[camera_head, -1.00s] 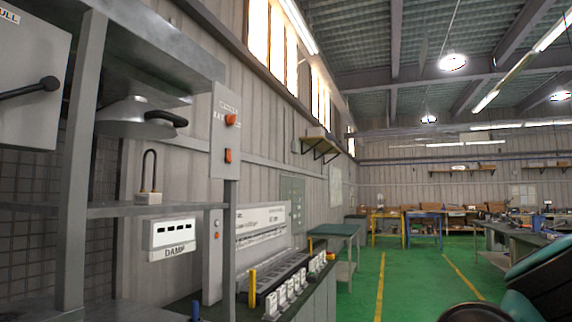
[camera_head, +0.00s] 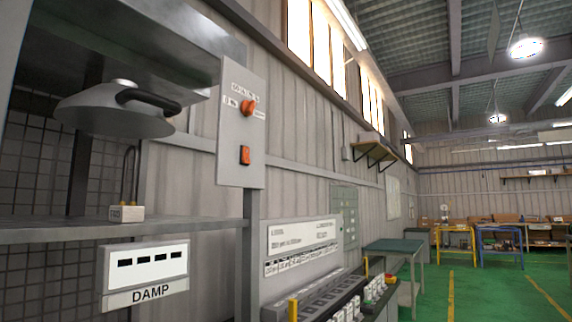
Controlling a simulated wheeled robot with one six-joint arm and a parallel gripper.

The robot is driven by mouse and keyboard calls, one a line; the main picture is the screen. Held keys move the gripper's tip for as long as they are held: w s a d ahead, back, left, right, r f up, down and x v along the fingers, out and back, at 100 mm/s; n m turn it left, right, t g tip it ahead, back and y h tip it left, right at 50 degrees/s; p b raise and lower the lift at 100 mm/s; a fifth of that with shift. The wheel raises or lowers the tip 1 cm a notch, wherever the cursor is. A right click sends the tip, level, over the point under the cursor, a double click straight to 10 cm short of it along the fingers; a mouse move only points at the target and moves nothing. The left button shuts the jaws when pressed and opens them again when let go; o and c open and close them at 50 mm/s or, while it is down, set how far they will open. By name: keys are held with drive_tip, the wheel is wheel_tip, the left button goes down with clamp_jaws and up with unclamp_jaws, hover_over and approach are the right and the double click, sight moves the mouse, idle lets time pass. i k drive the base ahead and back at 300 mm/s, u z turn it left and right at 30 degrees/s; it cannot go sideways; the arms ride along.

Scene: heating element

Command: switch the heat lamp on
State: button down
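The likely heat lamp is a grey dome-shaped hood (camera_head: 116,108) with a black handle (camera_head: 152,101), hanging under a metal canopy at the left. To its right is a grey switch panel (camera_head: 240,140) on a post. The panel carries an orange rotary knob (camera_head: 249,107) with small printed labels and, below it, an orange-red rocker switch (camera_head: 245,155). The labels are too small to read surely, and no glow shows under the hood. My gripper is not in view.
A shelf (camera_head: 190,224) runs below the hood, with a small white block (camera_head: 127,213) on it. A white box marked DAMP (camera_head: 146,272) hangs under the shelf. A bench with a long labelled panel (camera_head: 300,245) stands beyond. Green floor (camera_head: 480,290) is open at the right.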

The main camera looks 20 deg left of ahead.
sight(245, 151)
drive_tip(key=u, duration=0.3)
drive_tip(key=i, duration=0.9)
drive_tip(key=u, duration=0.5)
